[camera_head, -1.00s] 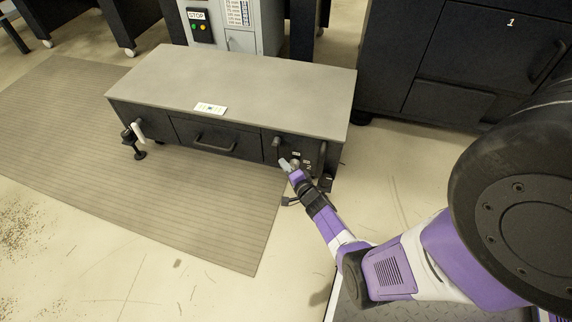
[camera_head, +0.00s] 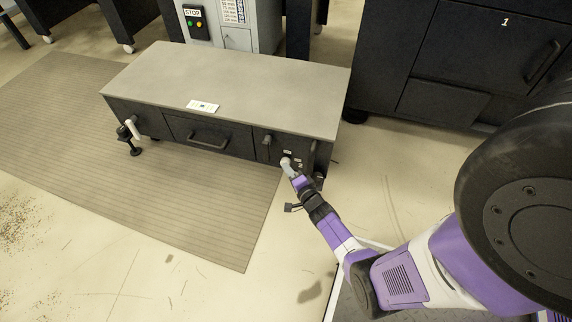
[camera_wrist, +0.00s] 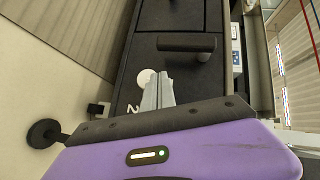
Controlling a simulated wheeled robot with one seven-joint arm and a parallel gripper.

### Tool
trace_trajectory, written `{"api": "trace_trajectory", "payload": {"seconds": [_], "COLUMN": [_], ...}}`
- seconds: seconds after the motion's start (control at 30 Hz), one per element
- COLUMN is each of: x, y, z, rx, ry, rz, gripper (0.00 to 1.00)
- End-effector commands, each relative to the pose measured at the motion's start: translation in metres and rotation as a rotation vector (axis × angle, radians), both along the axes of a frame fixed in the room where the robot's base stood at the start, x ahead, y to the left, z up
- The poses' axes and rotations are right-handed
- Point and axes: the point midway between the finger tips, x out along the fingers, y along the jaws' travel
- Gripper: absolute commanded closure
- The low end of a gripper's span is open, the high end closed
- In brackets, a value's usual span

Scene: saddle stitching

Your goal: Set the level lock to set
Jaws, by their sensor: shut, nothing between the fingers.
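The low dark cabinet (camera_head: 150,118) has a grey top and a front panel at its right end with small white labels (camera_head: 287,152). My gripper (camera_head: 287,165) is at this panel, its pale fingers together and empty. In the wrist view the gripper (camera_wrist: 158,88) points at the panel beside a round white part (camera_wrist: 146,77), above a white "2" (camera_wrist: 132,109). The fingers overlap its edge in the picture; I cannot tell whether they touch. No level lock can be read by name, and the fingers hide part of the panel.
A black bar handle (camera_wrist: 187,42) stands out close to the fingers. A black foot (camera_wrist: 38,133) is on the floor beside the cabinet. A white lever (camera_head: 132,129) is at the cabinet's left end. A dark cabinet marked 1 (camera_head: 440,60) stands behind right.

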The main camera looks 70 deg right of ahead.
Motion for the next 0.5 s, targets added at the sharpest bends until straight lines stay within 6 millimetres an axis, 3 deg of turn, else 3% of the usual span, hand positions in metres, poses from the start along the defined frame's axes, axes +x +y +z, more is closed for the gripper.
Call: {"api": "trace_trajectory", "payload": {"seconds": [0.5], "x": [-0.056], "y": [0.047], "z": [0.001], "rx": [0.001], "ry": [0.001], "rz": [0.000], "gripper": [1.00]}}
